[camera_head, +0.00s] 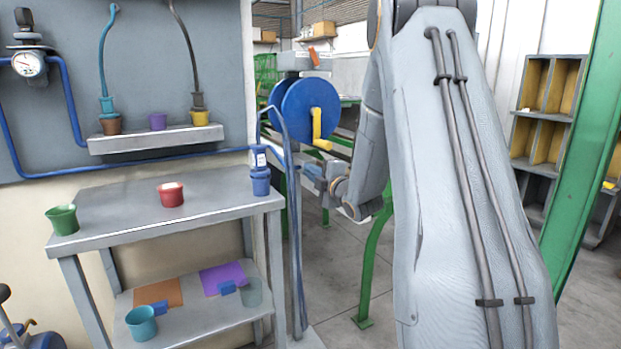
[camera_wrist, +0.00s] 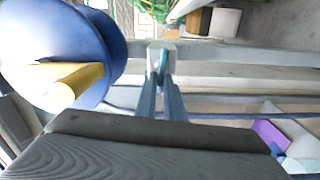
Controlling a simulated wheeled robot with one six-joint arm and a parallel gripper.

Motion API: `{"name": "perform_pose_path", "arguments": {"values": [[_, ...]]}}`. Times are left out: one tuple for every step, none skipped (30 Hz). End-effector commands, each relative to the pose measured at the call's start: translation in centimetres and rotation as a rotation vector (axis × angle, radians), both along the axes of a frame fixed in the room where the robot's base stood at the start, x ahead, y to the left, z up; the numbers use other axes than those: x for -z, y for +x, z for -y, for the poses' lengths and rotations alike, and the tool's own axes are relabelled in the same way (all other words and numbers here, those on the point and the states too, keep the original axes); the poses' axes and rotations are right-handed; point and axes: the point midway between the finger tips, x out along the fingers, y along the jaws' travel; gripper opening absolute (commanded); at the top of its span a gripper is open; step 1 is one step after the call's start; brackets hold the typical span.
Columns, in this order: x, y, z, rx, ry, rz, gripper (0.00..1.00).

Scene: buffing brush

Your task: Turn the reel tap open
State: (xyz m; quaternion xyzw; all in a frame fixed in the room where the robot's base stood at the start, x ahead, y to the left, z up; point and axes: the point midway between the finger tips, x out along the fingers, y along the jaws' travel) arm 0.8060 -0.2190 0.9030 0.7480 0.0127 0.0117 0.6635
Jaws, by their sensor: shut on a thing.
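The blue reel (camera_head: 300,108) with its yellow crank (camera_head: 318,125) stands just right of the workbench. My gripper (camera_head: 312,172) is below the reel, close beside the grey post. In the wrist view, its fingers (camera_wrist: 163,85) are close together and shut on a small grey and teal piece (camera_wrist: 162,62), which I take to be the reel tap's handle. The fingers hide most of it, so its angle cannot be read. The reel (camera_wrist: 40,35) and crank (camera_wrist: 72,85) are at the left of that view, apart from the fingers.
A blue bottle (camera_head: 260,172) stands at the right end of the workbench (camera_head: 120,200), near my gripper. A red pot (camera_head: 171,195) and a green pot (camera_head: 62,219) are further left. A green post (camera_head: 585,140) and wooden shelving (camera_head: 545,95) are at the right.

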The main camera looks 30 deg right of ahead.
Motion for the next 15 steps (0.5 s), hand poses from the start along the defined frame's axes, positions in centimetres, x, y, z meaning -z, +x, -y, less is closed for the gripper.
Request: {"name": "perform_pose_path", "arguments": {"values": [[0.26,0.04,-0.05,-0.001,-0.025,0.001,0.0],[0.29,0.04,-0.06,-0.001,-0.04,0.002,0.0],[0.33,0.03,-0.05,-0.001,-0.056,0.001,0.0],[0.35,0.02,-0.05,-0.001,-0.068,0.001,0.0],[0.38,0.01,-0.05,0.0,-0.079,0.001,0.0],[0.41,0.01,-0.05,0.0,-0.091,0.001,0.0],[0.42,0.0,-0.04,0.0,-0.099,0.001,0.0],[0.43,-0.01,-0.04,0.0,-0.107,0.002,0.0],[0.43,-0.01,-0.04,0.0,-0.114,0.002,0.0],[0.43,-0.02,-0.04,0.0,-0.119,0.002,0.0],[0.43,-0.02,-0.04,0.0,-0.123,0.002,0.0],[0.42,-0.03,-0.04,0.0,-0.128,0.002,0.0],[0.42,-0.03,-0.04,0.0,-0.13,0.003,0.0],[0.41,-0.04,-0.04,0.0,-0.133,0.002,0.0],[0.41,-0.04,-0.04,0.0,-0.135,0.002,0.0]]}}
